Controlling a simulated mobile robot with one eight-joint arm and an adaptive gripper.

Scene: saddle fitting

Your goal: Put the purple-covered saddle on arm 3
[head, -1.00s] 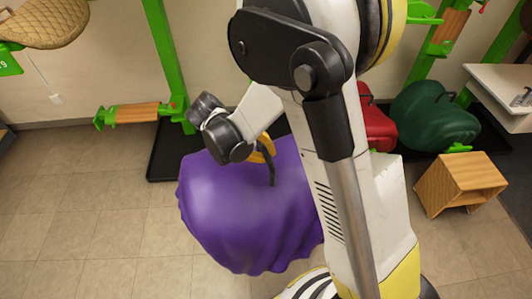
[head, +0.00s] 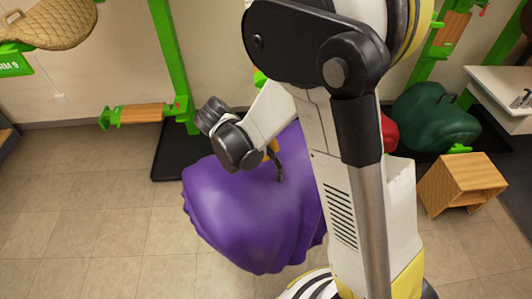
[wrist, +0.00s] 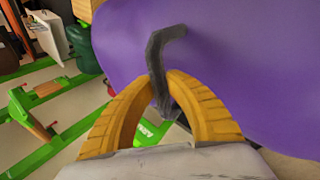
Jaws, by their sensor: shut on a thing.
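The purple-covered saddle (head: 245,215) hangs in front of my arm in the head view, its cloth draped in folds. It fills much of the upper right of the wrist view (wrist: 235,75). My gripper (wrist: 163,88) is shut on the saddle's dark hooked handle (wrist: 157,58), with the yellow fingers on both sides of it. In the head view the fingers are mostly hidden behind my wrist. An empty green arm with a wooden bar (head: 137,114) stands at the left, beyond the saddle. I cannot read its number.
A tan quilted saddle (head: 55,27) rests upper left above a green sign ending in "RM 9". A green-covered saddle (head: 435,117) and part of a red one (head: 389,132) are at right. A wooden box (head: 462,184) stands on the floor. The left floor is clear.

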